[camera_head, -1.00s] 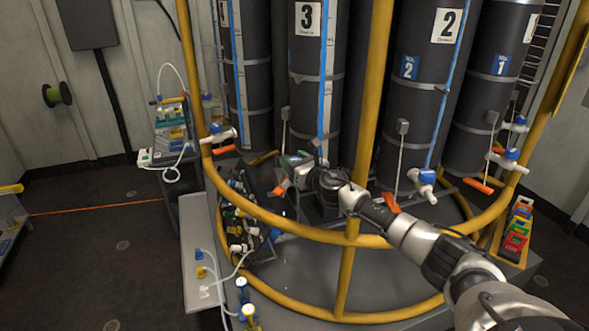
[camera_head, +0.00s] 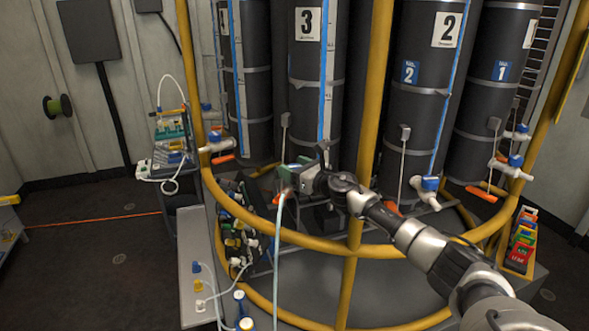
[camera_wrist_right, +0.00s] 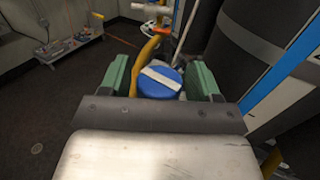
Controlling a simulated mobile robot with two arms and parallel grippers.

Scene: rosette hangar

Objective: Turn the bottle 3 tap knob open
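Bottle 3 (camera_head: 303,110) is a tall dark cylinder with a "3" label and a blue stripe, standing behind the yellow rail. My right gripper (camera_head: 290,178) is at its foot and hides most of its tap in the head view. In the right wrist view a round blue knob (camera_wrist_right: 153,88) with a diagonal white bar sits between the green fingers of my right gripper (camera_wrist_right: 158,70). The fingers are apart, one on each side, with a narrow gap visible at the left. Contact on the right is unclear. My left gripper is not in view.
The yellow rail (camera_head: 300,239) curves in front of the bottles. Bottle 2 (camera_head: 410,110) and its blue-topped tap (camera_head: 430,183) stand to the right. A thin pale strand (camera_head: 278,255) hangs below my gripper; hose or liquid, I cannot tell. Dark floor (camera_head: 90,270) is clear at left.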

